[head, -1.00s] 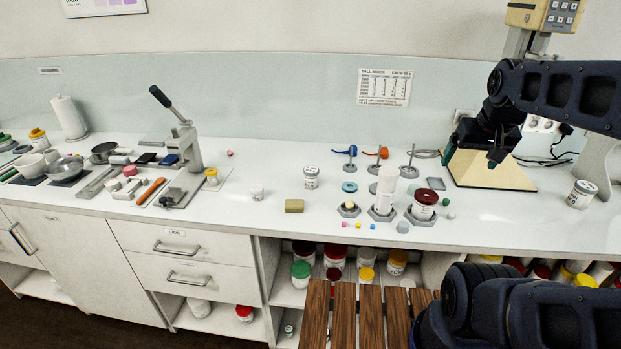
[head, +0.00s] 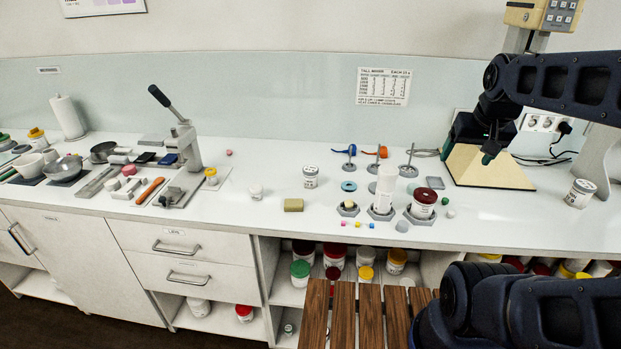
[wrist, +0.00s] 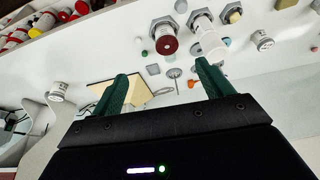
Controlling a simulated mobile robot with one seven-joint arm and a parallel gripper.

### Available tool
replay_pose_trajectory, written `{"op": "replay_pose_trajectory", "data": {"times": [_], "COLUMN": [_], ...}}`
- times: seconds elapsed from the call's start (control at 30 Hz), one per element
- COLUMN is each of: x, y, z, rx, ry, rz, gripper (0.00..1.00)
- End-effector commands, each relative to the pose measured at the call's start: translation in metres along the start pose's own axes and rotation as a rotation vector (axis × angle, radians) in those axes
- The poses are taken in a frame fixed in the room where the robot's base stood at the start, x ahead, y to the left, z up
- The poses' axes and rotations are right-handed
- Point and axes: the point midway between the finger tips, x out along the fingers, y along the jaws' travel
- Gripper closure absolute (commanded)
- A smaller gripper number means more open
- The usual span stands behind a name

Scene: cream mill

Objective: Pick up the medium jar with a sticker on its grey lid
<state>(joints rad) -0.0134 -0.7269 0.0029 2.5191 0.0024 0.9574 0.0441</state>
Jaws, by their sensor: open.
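Two white jars with greyish lids stand on the white counter. One jar (head: 311,178) is mid-counter; it also shows in the wrist view (wrist: 263,41). The other jar (head: 579,194) is at the far right, and it shows at the left of the wrist view (wrist: 57,93). Stickers on the lids are too small to tell. My gripper (head: 490,155) hangs above the counter in front of the cream-coloured wedge, between the two jars as seen in the picture. In the wrist view its green fingers (wrist: 162,72) are apart with nothing between them.
A jar with a dark red lid (head: 424,203) and a tall white cylinder (head: 385,184) stand in grey holders between the jars. The cream wedge (head: 488,168) is behind my gripper. A wooden slatted surface (head: 343,315) is in front.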

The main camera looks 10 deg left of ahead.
Motion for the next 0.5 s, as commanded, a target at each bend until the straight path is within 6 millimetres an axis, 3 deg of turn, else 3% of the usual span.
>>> {"op": "replay_pose_trajectory", "data": {"times": [0.27,0.5], "x": [0.013,0.034], "y": [-0.032,-0.071], "z": [-0.057,-0.106], "rx": [0.167,0.333], "ry": [-0.067,-0.129], "rz": [-0.026,-0.03], "gripper": [0.21,0.21]}}
